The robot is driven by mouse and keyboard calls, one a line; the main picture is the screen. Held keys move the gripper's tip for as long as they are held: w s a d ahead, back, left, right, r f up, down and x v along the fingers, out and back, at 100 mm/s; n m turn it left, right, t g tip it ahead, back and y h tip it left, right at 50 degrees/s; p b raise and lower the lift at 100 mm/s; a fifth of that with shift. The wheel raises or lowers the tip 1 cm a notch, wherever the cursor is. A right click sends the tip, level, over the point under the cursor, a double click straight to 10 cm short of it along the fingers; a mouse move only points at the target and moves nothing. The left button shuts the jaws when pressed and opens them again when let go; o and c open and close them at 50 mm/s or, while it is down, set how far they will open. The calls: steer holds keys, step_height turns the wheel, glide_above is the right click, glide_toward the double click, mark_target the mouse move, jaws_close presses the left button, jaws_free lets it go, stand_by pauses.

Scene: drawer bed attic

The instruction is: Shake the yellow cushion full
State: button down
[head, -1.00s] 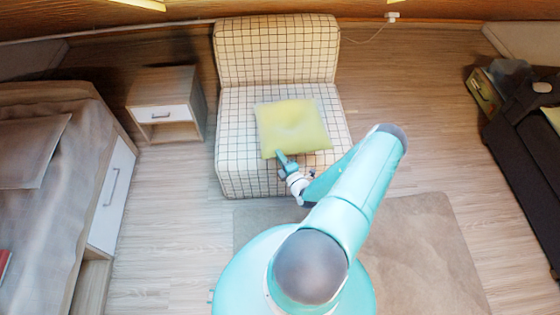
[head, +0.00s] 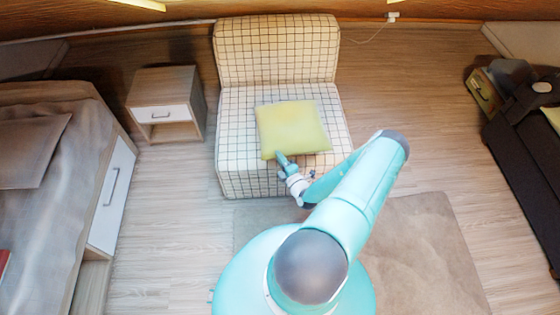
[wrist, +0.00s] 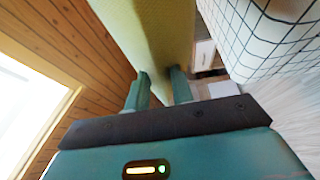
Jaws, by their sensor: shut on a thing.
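The yellow cushion (head: 293,128) is over the seat of the checked chair (head: 277,50) in the head view. Its top looks smooth and evenly filled out. My gripper (head: 281,158) is at the cushion's near left corner. In the wrist view the cushion (wrist: 150,35) runs up from between the two teal fingers (wrist: 158,88), which are shut on its edge. The checked fabric of the chair (wrist: 270,35) shows to the right there. I cannot tell whether the cushion touches the seat.
A small nightstand (head: 167,105) stands left of the chair. A bed with a white drawer front (head: 110,195) is at the left edge. A dark sofa (head: 530,150) is at the right. A beige rug (head: 425,245) lies on open floor right of me.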

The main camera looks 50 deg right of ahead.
step_height(320, 180, up, 4)
step_height(320, 180, down, 7)
stand_by(0.4)
